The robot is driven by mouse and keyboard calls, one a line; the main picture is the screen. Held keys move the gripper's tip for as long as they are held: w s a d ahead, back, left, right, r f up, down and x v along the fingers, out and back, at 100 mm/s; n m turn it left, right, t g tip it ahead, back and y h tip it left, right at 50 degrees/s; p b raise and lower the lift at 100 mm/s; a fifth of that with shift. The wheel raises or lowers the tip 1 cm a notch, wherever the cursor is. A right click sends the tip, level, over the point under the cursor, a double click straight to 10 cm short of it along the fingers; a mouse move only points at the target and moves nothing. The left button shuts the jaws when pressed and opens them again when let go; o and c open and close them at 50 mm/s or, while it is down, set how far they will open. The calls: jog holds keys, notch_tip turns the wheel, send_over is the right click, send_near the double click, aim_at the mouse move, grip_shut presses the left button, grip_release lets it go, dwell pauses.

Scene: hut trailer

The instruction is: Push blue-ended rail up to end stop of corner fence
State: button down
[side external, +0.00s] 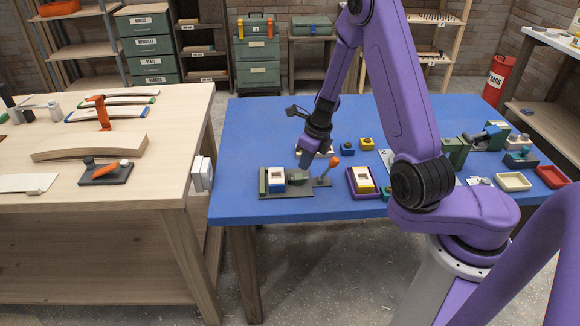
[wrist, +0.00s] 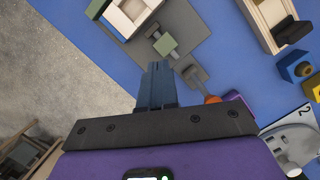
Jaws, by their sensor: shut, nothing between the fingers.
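In the side view a grey plate (side external: 284,194) on the blue table carries green blocks and a pale, hollow block with blue on its near end (side external: 277,184). This looks like the blue-ended rail. The dark green piece along its left (side external: 263,182) may be the corner fence; I cannot tell where its end stop is. The wrist view shows part of the pale block (wrist: 127,14), cut by the top edge. My gripper (wrist: 157,72) is shut and empty. It hangs above and behind the plate in the side view (side external: 304,160), apart from the block.
An orange-knobbed lever (side external: 334,161) stands at the plate's right. A purple-framed tray (side external: 352,190) sits further right. Behind are a blue block (side external: 347,149), a yellow block (side external: 367,143) and a pale wooden piece (wrist: 258,16). The table's back left is clear.

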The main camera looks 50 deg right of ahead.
aim_at(276, 179)
jog(key=x, duration=0.4)
jog(key=shift+w+f, duration=0.2)
jog(key=shift+w+a, duration=0.2)
jog(key=shift+w, duration=0.7)
jog(key=shift+w+a, duration=0.25)
jog(key=shift+w, duration=0.65)
jog(key=shift+w+a, duration=0.15)
jog(key=shift+w, duration=0.75)
jog(key=shift+s, duration=0.15)
